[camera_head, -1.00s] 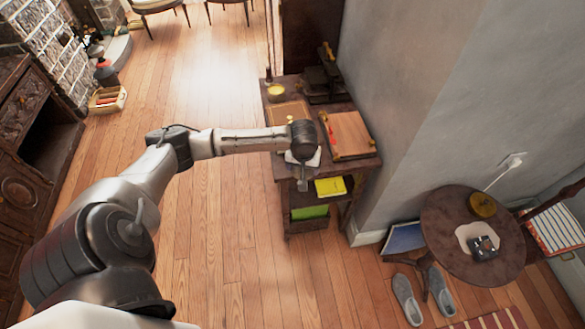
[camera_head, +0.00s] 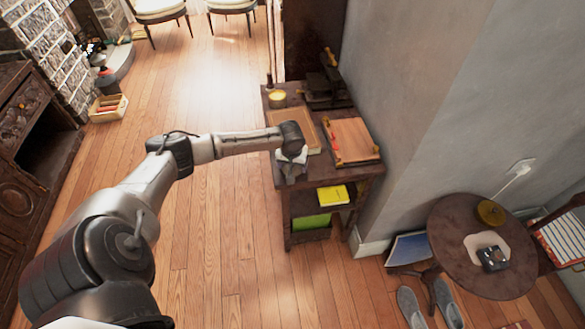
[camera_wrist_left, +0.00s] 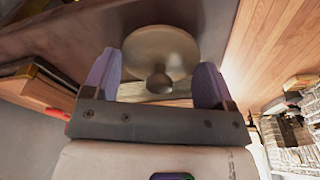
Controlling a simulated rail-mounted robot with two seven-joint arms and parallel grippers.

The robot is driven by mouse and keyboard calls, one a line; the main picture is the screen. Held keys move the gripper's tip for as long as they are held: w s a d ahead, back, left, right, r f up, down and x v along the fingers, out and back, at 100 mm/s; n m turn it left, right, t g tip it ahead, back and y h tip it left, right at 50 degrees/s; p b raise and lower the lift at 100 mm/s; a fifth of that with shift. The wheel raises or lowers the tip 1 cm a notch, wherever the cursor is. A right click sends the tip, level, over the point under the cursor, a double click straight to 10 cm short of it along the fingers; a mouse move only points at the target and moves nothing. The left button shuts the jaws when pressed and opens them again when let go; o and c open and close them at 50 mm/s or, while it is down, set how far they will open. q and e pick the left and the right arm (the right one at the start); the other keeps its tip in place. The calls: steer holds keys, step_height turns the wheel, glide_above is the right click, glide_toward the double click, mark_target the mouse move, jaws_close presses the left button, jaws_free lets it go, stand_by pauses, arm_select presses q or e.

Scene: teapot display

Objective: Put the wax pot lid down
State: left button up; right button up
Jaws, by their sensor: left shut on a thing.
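The wax pot lid (camera_wrist_left: 160,48), a round pale disc with a dark knob, sits between the two purple fingers of my left gripper (camera_wrist_left: 157,62) in the left wrist view. My left gripper is shut on it. In the head view, my left gripper (camera_head: 291,168) is at the near left edge of the dark wooden desk (camera_head: 345,180). I cannot make out the lid there, nor tell whether it touches the desk top. My right gripper is not in view.
On the desk are a small yellow bowl (camera_head: 277,97), a flat brown board (camera_head: 296,125), a wooden tray (camera_head: 352,138) with yellow ends, and a dark press-like stand (camera_head: 328,85). A yellow book (camera_head: 333,195) and a green one (camera_head: 311,221) lie on shelves below.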

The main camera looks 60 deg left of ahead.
arm_select(q)
steer(key=shift+f, duration=0.8)
steer(key=o, duration=0.8)
steer(key=shift+f, duration=0.1)
steer(key=shift+o, duration=0.2)
